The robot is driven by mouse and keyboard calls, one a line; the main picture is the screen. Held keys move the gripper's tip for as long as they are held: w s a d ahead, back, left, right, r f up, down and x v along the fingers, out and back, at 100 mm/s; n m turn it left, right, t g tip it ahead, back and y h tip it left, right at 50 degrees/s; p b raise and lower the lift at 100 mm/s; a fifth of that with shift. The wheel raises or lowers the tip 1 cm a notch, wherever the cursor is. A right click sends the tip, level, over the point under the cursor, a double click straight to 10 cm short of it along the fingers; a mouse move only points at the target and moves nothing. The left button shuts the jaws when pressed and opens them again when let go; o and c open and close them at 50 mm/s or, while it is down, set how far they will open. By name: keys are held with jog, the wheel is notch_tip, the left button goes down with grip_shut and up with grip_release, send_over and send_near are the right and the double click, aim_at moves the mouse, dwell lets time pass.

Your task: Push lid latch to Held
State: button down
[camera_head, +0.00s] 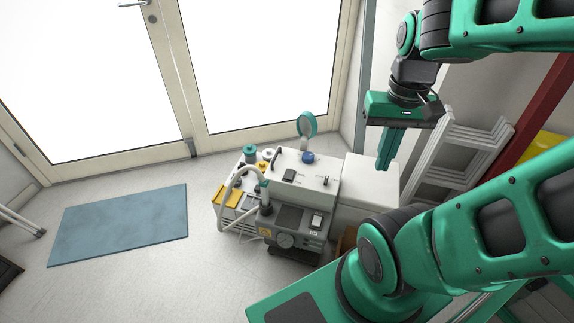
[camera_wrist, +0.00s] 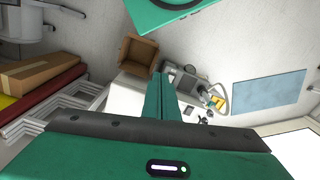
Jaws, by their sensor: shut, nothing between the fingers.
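The dental compressor (camera_head: 284,189) stands on the floor in the middle of the head view, with a white top, a grey front unit and a hose. Small fittings show on its top, including a dark piece (camera_head: 289,175) and a small lever-like part (camera_head: 325,181); I cannot tell which is the lid latch. The compressor also shows, partly hidden, in the wrist view (camera_wrist: 202,103). My gripper (camera_head: 383,166) is shut and empty, pointing down, right of the compressor and apart from it. Its closed fingers (camera_wrist: 160,80) show in the wrist view.
A white box (camera_head: 365,190) adjoins the compressor on the right. White folded racks (camera_head: 455,150) lean at the right wall. A blue mat (camera_head: 120,224) lies left on the floor. An open cardboard box (camera_wrist: 138,52) and glass doors (camera_head: 265,60) are nearby. Floor between mat and compressor is clear.

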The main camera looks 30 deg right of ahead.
jog(key=n+t+h, duration=0.1)
jog(key=n, duration=1.4)
send_over(290, 171)
jog(key=s+a, duration=0.2)
notch_tip(290, 171, down, 25)
jog(key=shift+w+d+r, duration=0.2)
jog(key=shift+w, duration=0.05)
jog(key=shift+f, duration=0.1)
jog(key=f, duration=0.9)
jog(key=w+d+f, duration=0.1)
jog(key=f, duration=0.3)
jog(key=shift+w+d+f, duration=0.1)
jog(key=shift+f, duration=0.25)
